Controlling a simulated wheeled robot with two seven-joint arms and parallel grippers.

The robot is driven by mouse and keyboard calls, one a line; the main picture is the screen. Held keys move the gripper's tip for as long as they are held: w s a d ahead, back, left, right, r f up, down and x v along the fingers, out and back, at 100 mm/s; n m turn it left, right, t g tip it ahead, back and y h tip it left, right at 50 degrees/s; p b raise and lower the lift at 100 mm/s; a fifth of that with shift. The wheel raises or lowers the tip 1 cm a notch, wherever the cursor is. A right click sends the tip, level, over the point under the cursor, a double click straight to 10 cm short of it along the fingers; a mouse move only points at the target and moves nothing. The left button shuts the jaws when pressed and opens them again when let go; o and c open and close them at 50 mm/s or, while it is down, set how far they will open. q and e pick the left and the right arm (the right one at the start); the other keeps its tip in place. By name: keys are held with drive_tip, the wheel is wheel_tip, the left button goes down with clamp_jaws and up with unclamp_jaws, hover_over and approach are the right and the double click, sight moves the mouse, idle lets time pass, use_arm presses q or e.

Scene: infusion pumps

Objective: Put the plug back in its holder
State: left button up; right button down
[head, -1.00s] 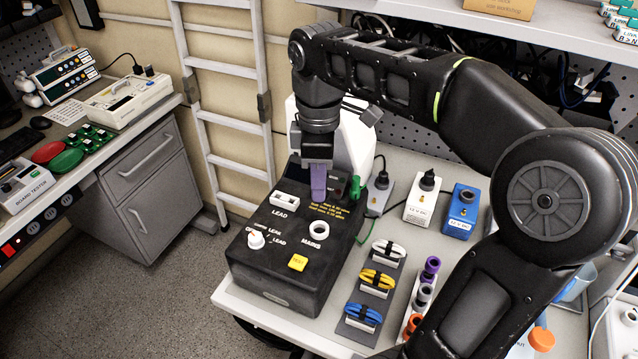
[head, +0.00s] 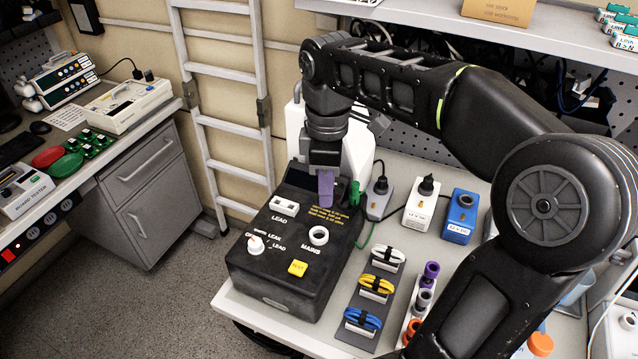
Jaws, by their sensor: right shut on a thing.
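My right gripper (head: 325,172) points down over the back of the black tester box (head: 290,250). It is shut on a purple piece (head: 325,188), which I take for the plug. The piece is upright; I cannot tell whether its lower end touches the box. A small rack (head: 412,318) at the front right of the bench carries a purple round piece (head: 431,270), a grey one (head: 423,299) and an orange one (head: 412,328). My arm partly covers this rack. I cannot tell which place is the plug's holder. My left gripper is not in view.
A green piece (head: 354,192) with a green cable stands just right of the gripper. Grey (head: 379,203), white (head: 421,205) and blue (head: 461,216) boxes stand behind. Coiled white, yellow (head: 377,284) and blue leads lie right of the tester.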

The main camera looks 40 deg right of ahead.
drive_tip(key=s+d+f+m, duration=0.3)
drive_tip(key=d, duration=0.7)
drive_tip(key=s+d+f+m, duration=0.3)
drive_tip(key=s+d+m, duration=0.1)
drive_tip(key=d, duration=0.7)
drive_tip(key=s+d+f+m+p, duration=0.1)
drive_tip(key=s+d+f+m, duration=0.2)
drive_tip(key=d, duration=0.7)
drive_tip(key=shift+s+d+f, duration=0.35)
drive_tip(key=shift+s+f, duration=0.1)
drive_tip(key=shift+s, duration=0.1)
drive_tip(key=shift+m, duration=0.8)
drive_tip(key=shift+w+d+r, duration=0.1)
drive_tip(key=shift+d+r, duration=0.3)
drive_tip(key=shift+d, duration=0.5)
drive_tip(key=shift+s+d+r, duration=0.1)
drive_tip(key=shift+d+r, duration=0.3)
drive_tip(key=shift+d, duration=0.5)
drive_tip(key=shift+w+d+r, duration=0.1)
drive_tip(key=shift+d+r, duration=0.3)
drive_tip(key=shift+d, duration=0.5)
drive_tip(key=shift+f, duration=0.1)
drive_tip(key=shift+f, duration=2.1)
